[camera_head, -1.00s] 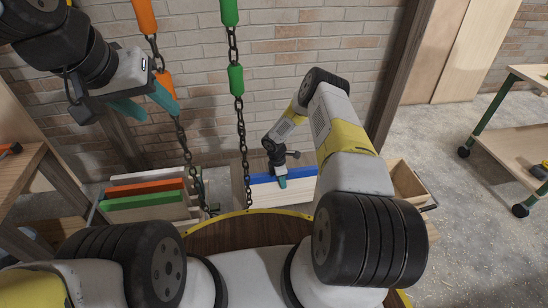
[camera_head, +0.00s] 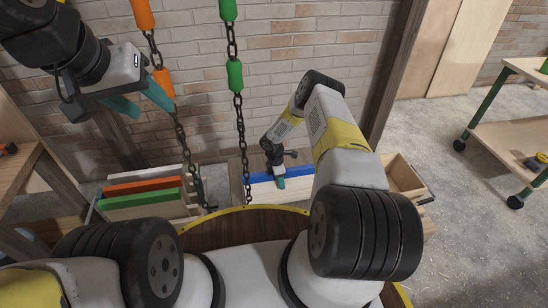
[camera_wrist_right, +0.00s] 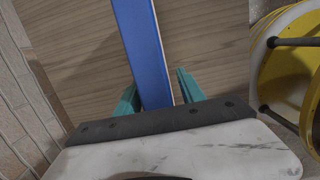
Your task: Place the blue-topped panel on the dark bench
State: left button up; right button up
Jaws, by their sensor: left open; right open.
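The blue-topped panel (camera_head: 297,182) stands on edge near the wall in the head view, its blue top edge upward. In the right wrist view its blue edge (camera_wrist_right: 144,50) runs between the two teal fingers. My right gripper (camera_head: 280,182) is open at the panel, with one finger on each side of the blue edge (camera_wrist_right: 157,100). A brown wood-grain surface (camera_wrist_right: 205,50) lies under the panel in the wrist view; I cannot tell whether it is the dark bench. My left gripper (camera_head: 140,104) is open and empty, raised at the upper left.
Panels with white, orange (camera_head: 146,186) and green (camera_head: 140,199) tops stand in a rack at left. Two chains (camera_head: 241,135) with coloured sleeves hang in front of the brick wall. A wooden box (camera_head: 404,176) is right of my right arm. A wheeled cart (camera_head: 510,140) stands far right.

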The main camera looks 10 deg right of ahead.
jog(key=shift+r, duration=0.15)
jog(key=r, duration=0.4)
jog(key=a+r, duration=0.1)
jog(key=r, duration=0.7)
jog(key=shift+a, duration=0.35)
jog(key=s+d+r+m+t, duration=0.1)
jog(key=s+r+m, duration=0.25)
jog(key=r, duration=1.35)
jog(key=s+d+r+m+t, duration=0.15)
jog(key=r+m, duration=0.25)
jog(key=r, duration=1.4)
jog(key=s+a+r+m+t+y, duration=0.1)
jog(key=s+r+m, duration=0.4)
jog(key=s, duration=0.8)
jog(key=s+a+r+m+t+y, duration=0.2)
jog(key=s+r+m, duration=0.3)
jog(key=s+r, duration=0.6)
jog(key=shift+s+r+t+y, duration=0.15)
jog(key=shift+s+t+y, duration=0.3)
jog(key=shift+s, duration=0.8)
